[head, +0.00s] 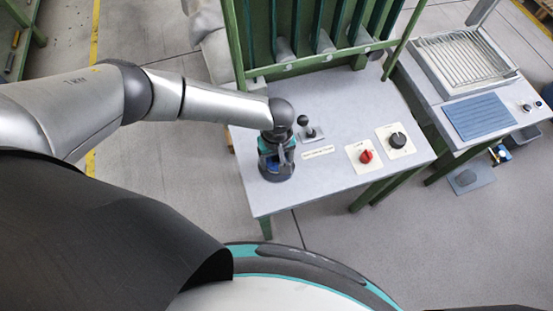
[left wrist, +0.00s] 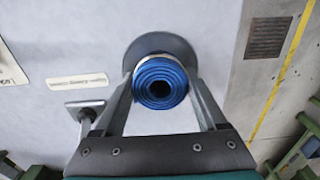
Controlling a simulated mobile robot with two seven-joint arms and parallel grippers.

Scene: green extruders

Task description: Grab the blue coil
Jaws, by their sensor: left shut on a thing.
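The blue coil (left wrist: 160,83) is a rolled blue tube with a dark hole in its middle, seen end-on in the left wrist view. A pale band shows around its far end, and a dark grey round base (left wrist: 171,42) lies behind it. My left gripper (left wrist: 160,98) has one finger on each side of the coil and is shut on it. In the head view my left gripper (head: 275,157) points down at the table's left side, over the dark base (head: 277,176); only a little blue shows between the fingers. My right gripper is not in view.
The grey table (head: 325,184) carries a small black-knobbed lever (head: 308,129) close right of the gripper, a red knob (head: 366,156) and a black knob (head: 398,140). A green frame (head: 320,62) rises at the back. The table's front is clear.

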